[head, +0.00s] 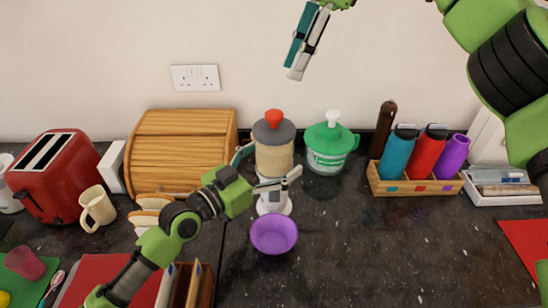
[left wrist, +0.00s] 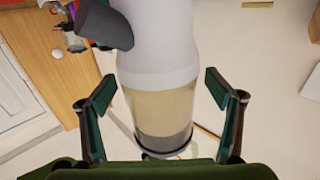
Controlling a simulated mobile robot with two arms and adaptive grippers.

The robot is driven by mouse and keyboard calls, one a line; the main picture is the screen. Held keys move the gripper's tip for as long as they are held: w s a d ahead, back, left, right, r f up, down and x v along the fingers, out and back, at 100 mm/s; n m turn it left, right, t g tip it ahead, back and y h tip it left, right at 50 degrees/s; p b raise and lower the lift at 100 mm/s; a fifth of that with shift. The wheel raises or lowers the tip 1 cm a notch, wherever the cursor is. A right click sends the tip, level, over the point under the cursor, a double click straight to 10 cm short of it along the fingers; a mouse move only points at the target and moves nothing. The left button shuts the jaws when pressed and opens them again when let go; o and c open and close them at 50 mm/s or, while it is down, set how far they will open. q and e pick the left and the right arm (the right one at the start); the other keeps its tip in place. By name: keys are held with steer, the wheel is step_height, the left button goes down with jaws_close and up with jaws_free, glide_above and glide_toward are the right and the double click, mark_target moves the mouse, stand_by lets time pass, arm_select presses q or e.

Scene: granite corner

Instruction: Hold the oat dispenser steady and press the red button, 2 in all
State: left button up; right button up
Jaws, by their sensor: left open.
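The oat dispenser (head: 273,160) stands upright on the dark counter, with a grey lid, a clear body of pale oats and a white lower part. Its red button (head: 273,117) sits on top, with nothing touching it. My left gripper (head: 268,167) is open, with one finger on each side of the dispenser's body. The left wrist view shows the dispenser (left wrist: 160,95) upside down between the spread fingers (left wrist: 158,82), with gaps beside it. My right gripper (head: 298,60) is high above and slightly right of the button, its fingers close together and empty.
A purple bowl (head: 274,234) is in front of the dispenser. A green-lidded container (head: 327,158) stands close on the right, a wooden bread bin (head: 180,150) on the left. A wooden caddy (head: 415,187) with bottles is farther right. The counter at front right is mostly clear.

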arm_select(q)
steer(key=shift+c, duration=0.4)
steer(key=c, duration=1.8)
arm_select(e)
steer(key=shift+c, duration=0.4)
arm_select(q)
steer(key=shift+o, duration=0.2)
arm_select(e)
jaws_close()
